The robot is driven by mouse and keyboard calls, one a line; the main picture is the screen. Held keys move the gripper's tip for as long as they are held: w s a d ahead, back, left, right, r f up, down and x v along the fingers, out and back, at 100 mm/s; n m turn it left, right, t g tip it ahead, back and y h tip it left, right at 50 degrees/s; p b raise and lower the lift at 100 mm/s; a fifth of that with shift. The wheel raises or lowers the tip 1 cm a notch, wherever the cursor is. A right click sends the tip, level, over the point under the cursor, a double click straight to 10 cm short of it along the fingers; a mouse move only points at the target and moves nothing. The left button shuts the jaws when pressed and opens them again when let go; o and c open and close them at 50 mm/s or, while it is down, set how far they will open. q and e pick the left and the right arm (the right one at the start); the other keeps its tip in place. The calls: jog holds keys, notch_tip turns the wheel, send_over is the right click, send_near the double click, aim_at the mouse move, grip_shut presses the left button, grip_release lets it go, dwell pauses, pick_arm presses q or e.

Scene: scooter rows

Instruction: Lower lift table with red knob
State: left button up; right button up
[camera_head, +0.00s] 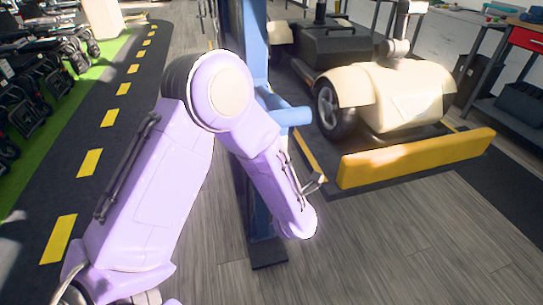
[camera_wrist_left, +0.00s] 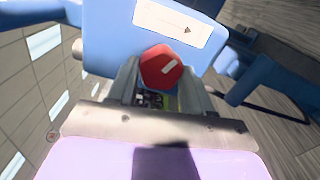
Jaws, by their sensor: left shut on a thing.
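The red knob (camera_wrist_left: 162,66) is a red, roughly octagonal disc with a white bar on it, on the face of a blue control box (camera_wrist_left: 100,42) with a white arrow label above. My left gripper (camera_wrist_left: 160,84) is shut on the knob, one finger on each side. In the head view my purple left arm reaches to the blue post (camera_head: 254,45); the arm hides the knob and fingers there. The lift table (camera_head: 462,140) stands right of the post, with a cream mobility scooter (camera_head: 400,98) on it. My right gripper is out of view.
A yellow bar (camera_head: 415,158) runs along the lift's front edge. Blue horizontal tubes (camera_head: 290,116) stick out from the post beside my arm. Wheeled chairs or walkers (camera_head: 30,85) line the left side. A workbench (camera_head: 515,60) stands at right. The wooden floor in front is clear.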

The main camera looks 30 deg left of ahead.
pick_arm(q)
jog(key=shift+m+p, duration=0.65)
jog(key=shift+m, duration=0.55)
jog(key=o, duration=1)
jog(key=shift+o, duration=0.2)
jog(key=v, duration=1)
jog(key=shift+s+d, duration=0.2)
jog(key=shift+s, duration=0.05)
